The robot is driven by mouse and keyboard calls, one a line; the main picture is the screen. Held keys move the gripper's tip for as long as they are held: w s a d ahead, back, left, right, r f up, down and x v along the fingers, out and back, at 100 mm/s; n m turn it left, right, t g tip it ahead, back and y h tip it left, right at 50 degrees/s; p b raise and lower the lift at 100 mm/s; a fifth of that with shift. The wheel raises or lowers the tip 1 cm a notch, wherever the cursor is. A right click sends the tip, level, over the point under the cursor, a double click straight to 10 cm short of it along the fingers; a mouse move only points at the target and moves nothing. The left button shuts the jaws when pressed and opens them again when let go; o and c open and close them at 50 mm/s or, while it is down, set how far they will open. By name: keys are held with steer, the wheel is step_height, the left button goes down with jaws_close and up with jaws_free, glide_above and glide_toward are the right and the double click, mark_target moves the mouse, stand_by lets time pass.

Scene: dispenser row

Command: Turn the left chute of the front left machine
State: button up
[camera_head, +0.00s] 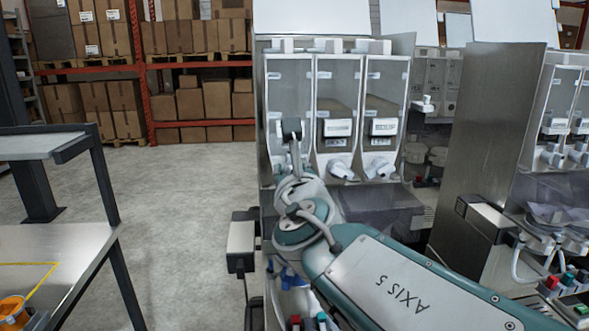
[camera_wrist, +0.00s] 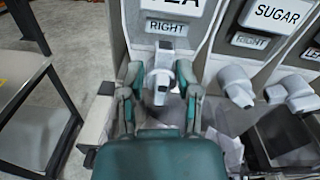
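The front left machine (camera_head: 313,95) is a tall metal dispenser with three clear-fronted columns. Its left chute (camera_wrist: 162,80) is a pale grey spout in the wrist view, below a partly cut-off label and a "RIGHT" tag (camera_wrist: 167,28). My gripper (camera_wrist: 160,80) is open, with one finger on each side of this chute. A gap seems to show on both sides; I cannot tell whether either finger touches. In the head view my arm hides the left chute and my fingers.
The middle chute (camera_wrist: 236,86), under "SUGAR", and the right chute (camera_wrist: 290,92) are close on the right. A second machine (camera_head: 487,130) stands further right. A metal table (camera_head: 75,245) is at the left, with open floor (camera_head: 190,190) between. Shelves with boxes stand behind.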

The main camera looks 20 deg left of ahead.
jaws_close()
steer(key=shift+m, duration=1.1)
steer(key=o, duration=0.5)
jaws_free()
steer(key=v, duration=1.2)
steer(key=shift+w+f, duration=0.1)
